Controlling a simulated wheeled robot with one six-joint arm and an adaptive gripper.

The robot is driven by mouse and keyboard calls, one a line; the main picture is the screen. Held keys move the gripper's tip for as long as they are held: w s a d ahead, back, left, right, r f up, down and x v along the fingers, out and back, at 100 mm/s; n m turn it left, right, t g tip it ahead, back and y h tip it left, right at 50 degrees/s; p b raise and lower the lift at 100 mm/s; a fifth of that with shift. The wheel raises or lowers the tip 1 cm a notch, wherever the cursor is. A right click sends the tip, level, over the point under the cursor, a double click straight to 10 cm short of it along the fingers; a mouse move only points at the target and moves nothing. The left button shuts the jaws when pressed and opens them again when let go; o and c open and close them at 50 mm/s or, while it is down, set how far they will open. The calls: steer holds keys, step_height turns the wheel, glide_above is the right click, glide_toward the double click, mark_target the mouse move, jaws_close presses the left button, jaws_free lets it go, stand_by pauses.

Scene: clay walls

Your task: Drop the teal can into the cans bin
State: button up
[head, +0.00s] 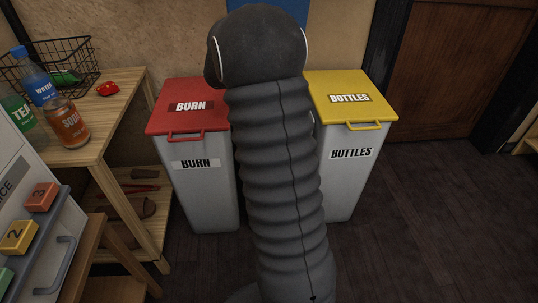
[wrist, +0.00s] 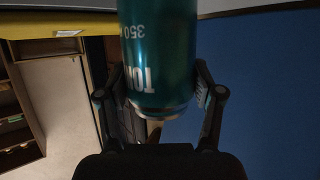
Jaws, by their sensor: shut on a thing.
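The teal can (wrist: 158,45), with pale lettering, is between the two fingers of my gripper (wrist: 160,85) in the wrist view. My gripper is shut on it. The can's far end is cut off by the top edge of the picture. In the head view my dark arm fills the middle and hides the gripper and the can. No bin labelled for cans can be read in either view; my arm may hide one.
A red-lidded BURN bin (head: 190,107) stands left of my arm, and a yellow-lidded BOTTLES bin (head: 350,98) stands right. A wooden table (head: 125,88) at left holds a soda can (head: 67,122), bottles and a wire basket (head: 50,62). Dark floor (head: 430,200) at right is clear.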

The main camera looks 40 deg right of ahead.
steer(key=shift+f+b, duration=2.2)
steer(key=shift+b, duration=0.05)
steer(key=shift+s, duration=0.1)
steer(key=o, duration=0.9)
steer(key=shift+r, duration=0.1)
step_height(320, 180, up, 10)
steer(key=shift+f, duration=0.1)
